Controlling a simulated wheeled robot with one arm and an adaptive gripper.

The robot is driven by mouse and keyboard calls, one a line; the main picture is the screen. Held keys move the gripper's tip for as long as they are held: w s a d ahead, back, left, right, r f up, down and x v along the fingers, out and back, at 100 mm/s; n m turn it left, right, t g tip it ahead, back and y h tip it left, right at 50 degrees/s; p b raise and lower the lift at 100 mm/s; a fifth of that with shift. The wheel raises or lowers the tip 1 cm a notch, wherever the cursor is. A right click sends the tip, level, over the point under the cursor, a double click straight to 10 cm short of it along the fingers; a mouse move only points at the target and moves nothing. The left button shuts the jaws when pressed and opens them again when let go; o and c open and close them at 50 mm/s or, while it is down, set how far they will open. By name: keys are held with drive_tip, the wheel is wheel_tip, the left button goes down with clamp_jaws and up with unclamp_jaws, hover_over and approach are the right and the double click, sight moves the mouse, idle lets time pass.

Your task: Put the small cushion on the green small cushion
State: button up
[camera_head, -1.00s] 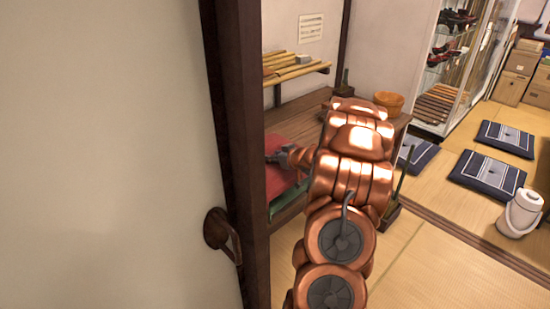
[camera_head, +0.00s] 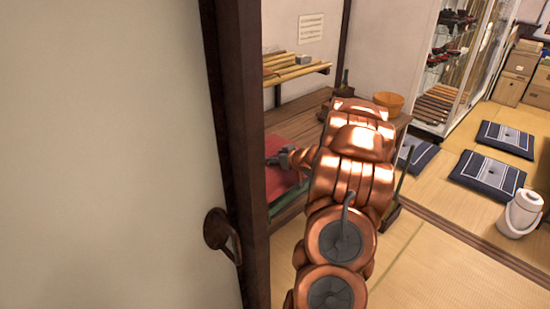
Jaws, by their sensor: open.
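A red small cushion (camera_head: 285,179) lies on top of the green small cushion (camera_head: 277,208), of which only a front edge shows, on the wooden bench behind the door post. My gripper (camera_head: 273,160) is at the red cushion, over its upper face. Its jaws are open, though the fingers look small and dark here. I cannot tell whether the fingertips touch the cushion. My copper arm hides the right part of the bench, and the post hides the left part of both cushions.
A dark door post (camera_head: 238,150) with a handle stands close at left. A wooden tub (camera_head: 389,103) sits on the bench (camera_head: 300,112), and a shelf with bamboo (camera_head: 297,72) hangs above. Dark blue floor cushions (camera_head: 487,172) and a white pot (camera_head: 520,213) are on the tatami at right.

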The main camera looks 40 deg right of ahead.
drive_tip(key=v, duration=1.1)
drive_tip(key=shift+s+r, duration=0.25)
drive_tip(key=shift+s, duration=0.05)
